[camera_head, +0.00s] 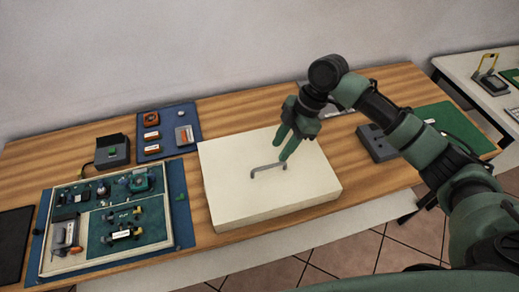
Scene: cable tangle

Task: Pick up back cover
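A large cream-white slab with a grey bar handle, which looks like the back cover (235,195), lies flat on the wooden table in the middle of the view. Its grey handle (264,169) stands on its top face. My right gripper (281,151) comes down from the right above the slab, its two green fingers apart. The fingertips are close to the handle's right end; I cannot tell whether they touch it. My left gripper is not in view.
An open tray of electronic parts (47,262) lies left of the slab. A blue mat (180,110) with small boxes and a dark device (112,152) are behind it. A grey box (376,143) and a green mat (452,120) are at the right. A wall stands behind the table.

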